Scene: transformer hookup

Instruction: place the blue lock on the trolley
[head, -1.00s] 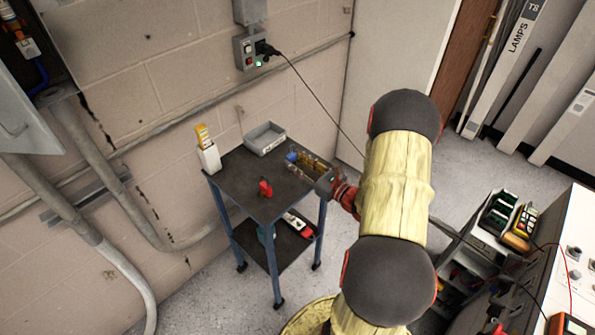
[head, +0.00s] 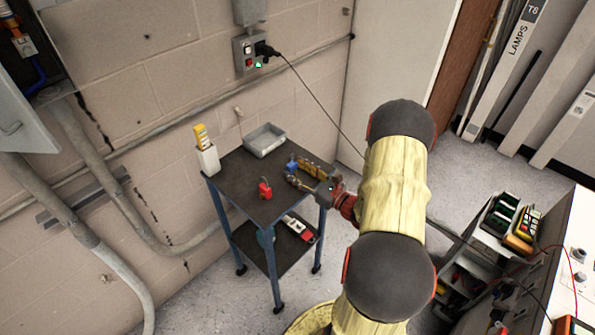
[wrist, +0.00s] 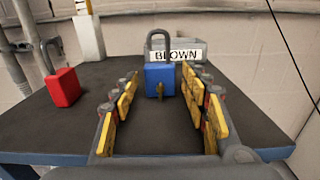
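The blue lock (wrist: 160,78) stands upright on the dark top of the trolley (wrist: 65,115), shackle up, with a brass key or tab at its front. In the head view the blue lock (head: 291,163) is near the middle of the trolley top (head: 240,170). My gripper (wrist: 160,92) is open, with yellow-padded fingers on either side of the lock and a visible gap at each side. In the head view my gripper (head: 303,172) is low over the trolley's right part. The lock's underside is hard to see.
A red lock (head: 265,189) stands left of the blue one. A white holder (head: 208,158) stands at the back left corner. The lower shelf (head: 265,250) holds several items.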

